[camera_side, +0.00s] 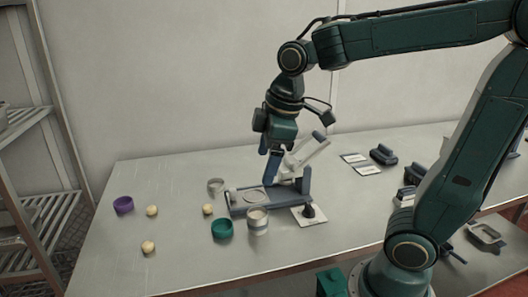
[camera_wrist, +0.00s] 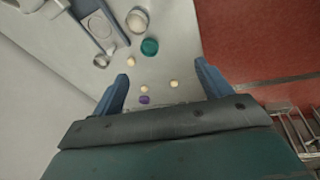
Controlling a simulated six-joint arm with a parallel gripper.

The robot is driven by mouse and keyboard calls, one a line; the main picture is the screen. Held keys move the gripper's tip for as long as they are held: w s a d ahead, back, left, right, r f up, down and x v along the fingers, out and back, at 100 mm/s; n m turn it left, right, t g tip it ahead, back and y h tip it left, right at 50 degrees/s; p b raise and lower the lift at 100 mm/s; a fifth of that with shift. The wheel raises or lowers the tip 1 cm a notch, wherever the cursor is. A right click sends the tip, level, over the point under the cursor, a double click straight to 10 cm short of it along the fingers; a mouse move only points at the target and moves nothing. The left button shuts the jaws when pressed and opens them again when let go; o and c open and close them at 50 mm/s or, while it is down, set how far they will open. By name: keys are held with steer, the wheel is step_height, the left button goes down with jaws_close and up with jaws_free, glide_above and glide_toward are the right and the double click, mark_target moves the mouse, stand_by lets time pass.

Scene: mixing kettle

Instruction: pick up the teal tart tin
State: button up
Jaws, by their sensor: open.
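The teal tart tin (camera_side: 222,229) stands on the table in front of the blue-framed device, left of a pale metal cup. In the wrist view the teal tin (camera_wrist: 150,47) lies beyond the fingertips, near the upper middle. My gripper (camera_side: 270,165) is above the blue-framed device, higher than the teal tin and apart from it. In the wrist view my gripper (camera_wrist: 162,72) has its two blue fingers spread wide with nothing between them. In the side view the fingers overlap the device.
A blue-framed device (camera_side: 272,207) with a raised lever stands mid-table. A metal cup (camera_side: 258,222) stands right of the teal tin. A purple tin (camera_side: 123,204) and several pale balls (camera_side: 148,246) lie to the left. A grey ring (camera_side: 216,185) is behind.

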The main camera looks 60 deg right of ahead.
steer(key=w+f+n+g, duration=0.2)
steer(key=w+f+n, duration=0.15)
steer(key=w, duration=0.35)
steer(key=n+g, duration=0.1)
steer(key=n, duration=0.4)
glide_above(220, 222)
steer(key=s+a, duration=0.2)
steer(key=a, duration=0.1)
step_height(220, 222, down, 6)
steer(key=shift+s+d+r, duration=0.1)
steer(key=shift+d, duration=0.15)
step_height(220, 222, down, 8)
steer(key=shift+f, duration=0.25)
steer(key=shift+f, duration=0.15)
steer(key=shift+d+f, duration=0.15)
steer(key=shift+f, duration=2.35)
steer(key=shift+c, duration=0.5)
